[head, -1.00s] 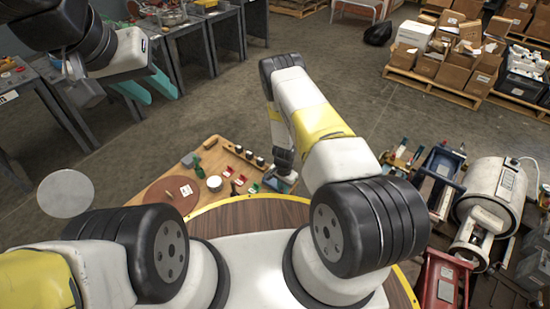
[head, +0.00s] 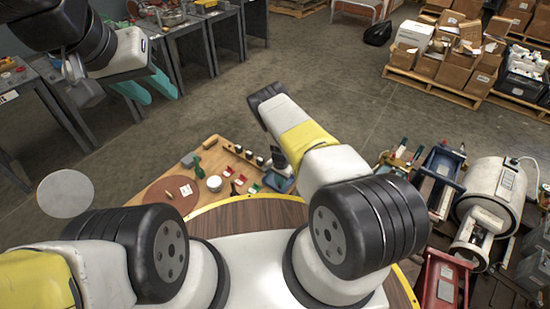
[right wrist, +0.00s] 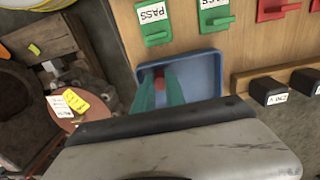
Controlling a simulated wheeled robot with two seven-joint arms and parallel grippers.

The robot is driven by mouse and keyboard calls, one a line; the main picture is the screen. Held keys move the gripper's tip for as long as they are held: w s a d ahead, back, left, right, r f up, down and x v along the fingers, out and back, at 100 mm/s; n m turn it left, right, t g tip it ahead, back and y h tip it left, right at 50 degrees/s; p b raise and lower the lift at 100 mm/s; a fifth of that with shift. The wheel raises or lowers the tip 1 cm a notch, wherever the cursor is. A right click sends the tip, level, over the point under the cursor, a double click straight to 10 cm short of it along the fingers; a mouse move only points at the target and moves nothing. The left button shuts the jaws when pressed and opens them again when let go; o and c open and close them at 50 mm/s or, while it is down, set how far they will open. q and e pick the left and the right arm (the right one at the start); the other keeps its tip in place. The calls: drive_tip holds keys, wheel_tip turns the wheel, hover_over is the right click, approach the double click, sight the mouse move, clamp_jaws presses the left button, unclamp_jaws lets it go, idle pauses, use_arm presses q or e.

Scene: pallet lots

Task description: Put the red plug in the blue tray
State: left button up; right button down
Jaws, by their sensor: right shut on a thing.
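The red plug (right wrist: 160,86) is between the teal fingers of my right gripper (right wrist: 160,92), which is shut on it. In the right wrist view the fingers and plug are over the blue tray (right wrist: 209,63); whether the plug touches the tray floor I cannot tell. In the head view the blue tray (head: 283,185) lies at the right end of the wooden board, and the plug and right fingertips cannot be made out there. My left gripper (head: 147,90) is open and empty, with its teal fingers apart, high at the left and away from the board.
Green PASS holders (right wrist: 156,24) and red holders (right wrist: 275,8) stand beside the tray. Black blocks (right wrist: 268,91) sit along a wooden rail. A round brown disc (head: 172,195) and a white round container (head: 214,183) are further left on the board (head: 190,160).

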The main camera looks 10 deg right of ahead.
drive_tip(key=shift+f, duration=0.15)
drive_tip(key=c, duration=1.6)
unclamp_jaws()
drive_tip(key=shift+c, duration=0.2)
